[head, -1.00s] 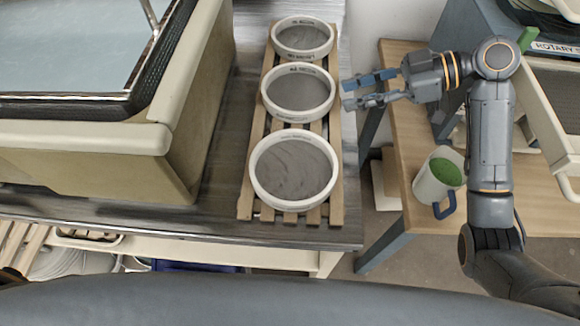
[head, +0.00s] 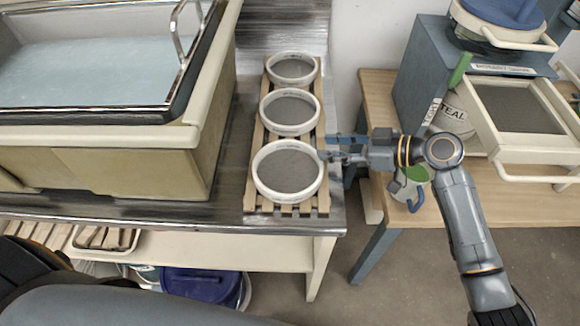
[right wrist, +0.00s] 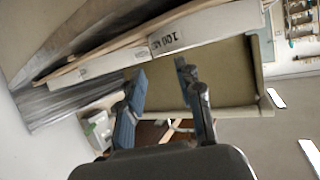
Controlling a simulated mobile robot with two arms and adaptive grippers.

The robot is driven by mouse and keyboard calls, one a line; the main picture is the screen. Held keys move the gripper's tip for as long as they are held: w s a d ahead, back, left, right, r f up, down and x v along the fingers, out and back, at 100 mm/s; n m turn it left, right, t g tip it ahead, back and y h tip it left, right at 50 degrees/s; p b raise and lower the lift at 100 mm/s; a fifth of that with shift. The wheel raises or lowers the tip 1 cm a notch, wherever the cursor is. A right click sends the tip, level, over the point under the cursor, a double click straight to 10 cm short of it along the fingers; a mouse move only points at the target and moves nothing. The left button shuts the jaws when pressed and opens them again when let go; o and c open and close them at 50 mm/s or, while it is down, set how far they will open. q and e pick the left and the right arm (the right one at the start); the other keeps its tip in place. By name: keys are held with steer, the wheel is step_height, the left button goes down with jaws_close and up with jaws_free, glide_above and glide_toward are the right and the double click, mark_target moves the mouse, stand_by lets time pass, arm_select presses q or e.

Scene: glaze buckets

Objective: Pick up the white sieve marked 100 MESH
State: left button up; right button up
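Three round white sieves with grey mesh stand in a row on a slatted wooden rack (head: 251,190): a back sieve (head: 292,54), a middle sieve (head: 289,94) and a front sieve (head: 286,146). My right gripper (head: 327,148) is at the right side of the front sieve, its fingertips close to the rim. In the right wrist view, the open, empty fingers (right wrist: 161,68) point at a white sieve wall (right wrist: 110,62) with a "100 M…" label (right wrist: 166,39). It appears to be the front sieve. Contact cannot be told. My left gripper is not in view.
A large basin (head: 120,139) stands left of the rack on the metal table (head: 170,208). A gap separates table and bench.

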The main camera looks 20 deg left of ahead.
mark_target(304, 146)
steer(key=shift+a+f, duration=0.15)
steer(key=shift+a, duration=0.45)
steer(key=shift+a+f, duration=0.15)
steer(key=shift+a, duration=0.25)
steer(key=p+x, duration=0.2)
steer(key=x, duration=0.2)
steer(key=shift+w+a+p, duration=0.15)
steer(key=shift+a+p, duration=0.05)
steer(key=shift+p, duration=0.1)
steer(key=shift+a+f, duration=0.2)
steer(key=shift+a, duration=0.05)
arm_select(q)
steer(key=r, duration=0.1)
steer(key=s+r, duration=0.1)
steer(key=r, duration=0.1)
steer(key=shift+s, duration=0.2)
arm_select(e)
steer(key=shift+f, duration=0.1)
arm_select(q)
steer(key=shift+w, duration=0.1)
arm_select(e)
steer(key=shift+c, duration=0.4)
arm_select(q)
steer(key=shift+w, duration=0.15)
arm_select(e)
jaws_close()
